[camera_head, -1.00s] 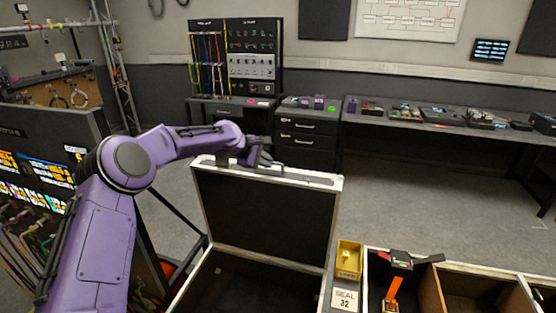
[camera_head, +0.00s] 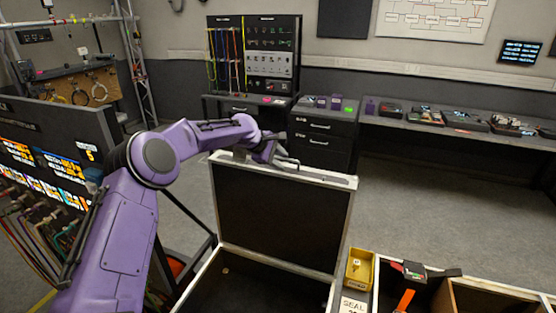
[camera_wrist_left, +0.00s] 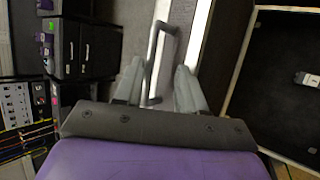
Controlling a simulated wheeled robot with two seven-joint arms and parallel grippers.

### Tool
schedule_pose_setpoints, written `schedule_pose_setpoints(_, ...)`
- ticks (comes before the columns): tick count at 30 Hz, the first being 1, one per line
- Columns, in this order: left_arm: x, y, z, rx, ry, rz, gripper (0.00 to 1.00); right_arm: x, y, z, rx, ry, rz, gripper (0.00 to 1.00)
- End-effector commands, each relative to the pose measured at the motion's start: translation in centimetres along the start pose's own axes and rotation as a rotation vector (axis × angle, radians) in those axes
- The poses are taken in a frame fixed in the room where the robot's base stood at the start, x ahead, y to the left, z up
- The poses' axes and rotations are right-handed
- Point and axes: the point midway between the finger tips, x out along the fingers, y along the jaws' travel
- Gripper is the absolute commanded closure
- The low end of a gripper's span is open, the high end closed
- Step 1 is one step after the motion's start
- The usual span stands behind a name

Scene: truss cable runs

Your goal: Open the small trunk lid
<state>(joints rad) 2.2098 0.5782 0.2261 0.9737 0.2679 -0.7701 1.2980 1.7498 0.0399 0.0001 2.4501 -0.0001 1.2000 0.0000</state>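The small trunk's lid (camera_head: 283,215) stands upright, with its dark inner face towards me and a pale metal rim. The trunk body (camera_head: 250,290) below it is open, and its dark interior shows. My left gripper (camera_head: 275,156) is at the lid's top edge, on the far side. In the left wrist view, its two fingers (camera_wrist_left: 158,88) are spread apart, with a metal handle (camera_wrist_left: 163,48) between them. Whether either finger touches the handle is unclear. The trunk interior (camera_wrist_left: 285,75) also shows at the right of that view, with a small pale item inside. My right gripper is not in view.
Right of the trunk are a yellow bin (camera_head: 359,268), a white seal label (camera_head: 352,306) and an open divided case (camera_head: 480,295) with an orange-strapped item. A drawer cabinet (camera_head: 322,138) and a long bench (camera_head: 450,128) stand behind. Grey floor (camera_head: 420,200) is free between.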

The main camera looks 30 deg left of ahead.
Motion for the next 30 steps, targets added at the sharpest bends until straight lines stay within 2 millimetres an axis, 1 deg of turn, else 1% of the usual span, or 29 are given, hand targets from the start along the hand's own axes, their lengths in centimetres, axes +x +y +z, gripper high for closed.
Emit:
schedule_pose_setpoints(5, 0.1, -0.2, 0.1, 0.001, -0.002, -0.006, 0.63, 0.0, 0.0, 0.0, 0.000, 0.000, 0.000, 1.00)
schedule_pose_setpoints(8, -0.3, -0.2, 0.0, 0.002, -0.002, -0.005, 0.63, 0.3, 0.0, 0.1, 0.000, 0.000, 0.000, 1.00)
schedule_pose_setpoints(11, -1.8, -0.3, -0.1, 0.002, -0.002, -0.002, 0.63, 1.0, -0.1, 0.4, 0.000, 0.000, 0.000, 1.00)
schedule_pose_setpoints(18, -7.5, -0.3, -0.3, 0.000, 0.000, 0.002, 0.63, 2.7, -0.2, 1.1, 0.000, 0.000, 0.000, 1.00)
schedule_pose_setpoints(21, -9.3, -0.2, -0.3, -0.001, 0.000, 0.002, 0.63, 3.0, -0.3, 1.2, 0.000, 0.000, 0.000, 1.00)
schedule_pose_setpoints(24, -10.3, -0.2, -0.3, -0.002, 0.000, 0.001, 0.63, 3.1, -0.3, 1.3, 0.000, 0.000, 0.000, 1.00)
schedule_pose_setpoints(30, -10.7, -0.2, -0.3, -0.003, 0.001, -0.001, 0.63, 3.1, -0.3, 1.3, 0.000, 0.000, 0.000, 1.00)
